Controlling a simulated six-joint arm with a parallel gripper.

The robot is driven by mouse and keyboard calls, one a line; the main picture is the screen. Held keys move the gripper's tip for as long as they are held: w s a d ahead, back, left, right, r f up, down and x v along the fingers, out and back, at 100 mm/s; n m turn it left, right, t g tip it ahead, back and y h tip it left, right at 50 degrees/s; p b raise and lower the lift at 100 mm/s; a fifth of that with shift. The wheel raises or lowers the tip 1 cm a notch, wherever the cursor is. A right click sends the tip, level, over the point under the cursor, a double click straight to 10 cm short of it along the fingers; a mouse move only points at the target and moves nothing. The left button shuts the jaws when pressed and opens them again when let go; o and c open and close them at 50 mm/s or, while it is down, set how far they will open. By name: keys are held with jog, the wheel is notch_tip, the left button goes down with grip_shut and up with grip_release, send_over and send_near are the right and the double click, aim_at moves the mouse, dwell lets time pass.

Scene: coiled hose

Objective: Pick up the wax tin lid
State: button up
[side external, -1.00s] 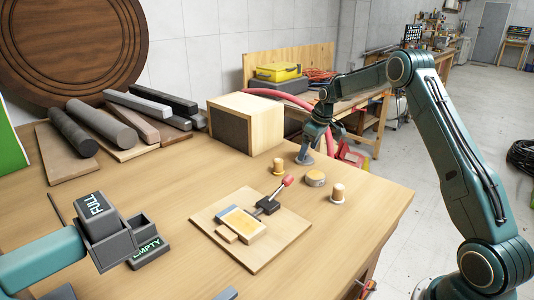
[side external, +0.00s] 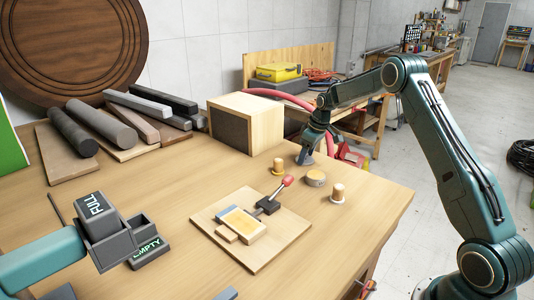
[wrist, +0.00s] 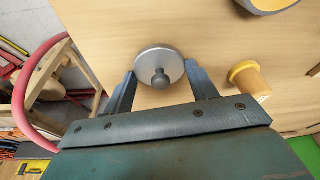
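The wax tin lid (wrist: 159,66) is a grey metal disc with a round knob, lying flat on the table in the wrist view. My gripper (wrist: 161,70) is open, with one finger on each side of the lid's near part. Whether the fingers touch the rim I cannot tell. In the side external view my gripper (side external: 306,154) points down at the table near its far right edge, and the lid is mostly hidden there. A round tin with yellowish contents (side external: 315,179), which looks like the wax tin, stands nearby.
Two wooden pegs with pale bases, one behind (side external: 278,166) and one in front (side external: 338,193), stand near the tin. A board with a red-handled clamp (side external: 250,229) lies further left. A wooden box (side external: 262,122) stands behind. A red hose (wrist: 42,90) hangs past the table edge.

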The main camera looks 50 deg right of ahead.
jog(key=shift+c, duration=0.6)
jog(key=shift+r, duration=0.15)
jog(key=shift+r, duration=0.2)
notch_tip(320, 180, up, 19)
jog(key=shift+r, duration=0.15)
dwell(0.3)
jog(key=shift+a, duration=0.25)
dwell(0.6)
jog(key=s+a+f, duration=0.7)
jog(key=s+f, duration=0.3)
jog(key=shift+a+f, duration=0.2)
jog(key=shift+a, duration=0.05)
dwell(0.4)
